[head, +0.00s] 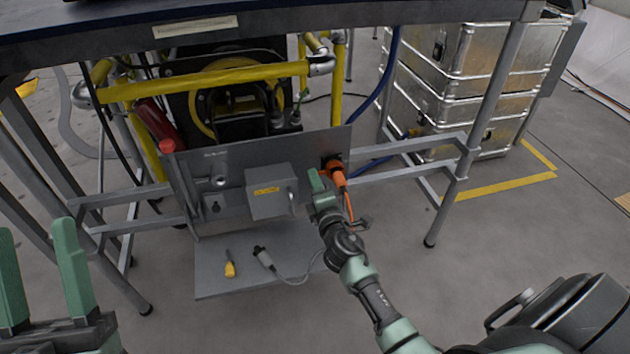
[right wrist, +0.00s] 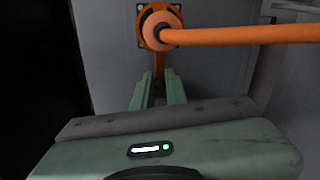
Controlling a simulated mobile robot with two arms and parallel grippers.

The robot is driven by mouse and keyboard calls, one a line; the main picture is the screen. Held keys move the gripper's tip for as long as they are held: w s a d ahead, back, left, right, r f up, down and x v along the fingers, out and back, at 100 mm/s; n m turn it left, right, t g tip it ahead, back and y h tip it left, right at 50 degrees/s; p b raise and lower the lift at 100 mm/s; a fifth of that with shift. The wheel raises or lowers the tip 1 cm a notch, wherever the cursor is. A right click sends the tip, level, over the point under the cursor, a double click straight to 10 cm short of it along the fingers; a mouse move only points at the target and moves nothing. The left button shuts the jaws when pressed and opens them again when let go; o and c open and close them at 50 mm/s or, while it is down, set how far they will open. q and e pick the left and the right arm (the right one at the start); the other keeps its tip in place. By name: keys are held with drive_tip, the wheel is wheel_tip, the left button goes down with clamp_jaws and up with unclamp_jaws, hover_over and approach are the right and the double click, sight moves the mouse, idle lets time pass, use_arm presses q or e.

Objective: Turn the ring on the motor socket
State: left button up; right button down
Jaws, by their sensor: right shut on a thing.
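The motor socket with its orange ring (head: 333,167) is at the right end of the grey panel. In the right wrist view the round orange ring (right wrist: 148,16) sits on the panel, with an orange plug and cable (right wrist: 240,36) leading right. A narrow orange tab (right wrist: 160,66) hangs below the ring. My right gripper (head: 318,178) is at the socket; in the right wrist view its green fingers (right wrist: 158,82) are shut on the tab, just below the ring. Their exact contact is partly hidden. My left gripper (head: 35,228) is open and empty at the lower left, far from the socket.
A grey box (head: 270,205) projects from the panel left of the socket. A grey connector (head: 262,256) and a yellow piece (head: 230,269) lie on the low shelf (head: 215,286). Yellow pipes (head: 205,80) stand behind. Metal cases (head: 455,100) stand back right.

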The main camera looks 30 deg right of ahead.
drive_tip(key=shift+f, duration=0.15)
drive_tip(key=c, duration=1.4)
unclamp_jaws()
drive_tip(key=shift+c, duration=0.2)
drive_tip(key=shift+s, duration=0.1)
use_arm(q)
drive_tip(key=shift+w+d+f+g+y, duration=0.1)
drive_tip(key=shift+w+f+g+y, duration=0.3)
drive_tip(key=shift+w+f+g, duration=0.35)
use_arm(e)
drive_tip(key=v, duration=0.7)
drive_tip(key=shift+s, duration=0.35)
use_arm(q)
drive_tip(key=shift+w, duration=0.1)
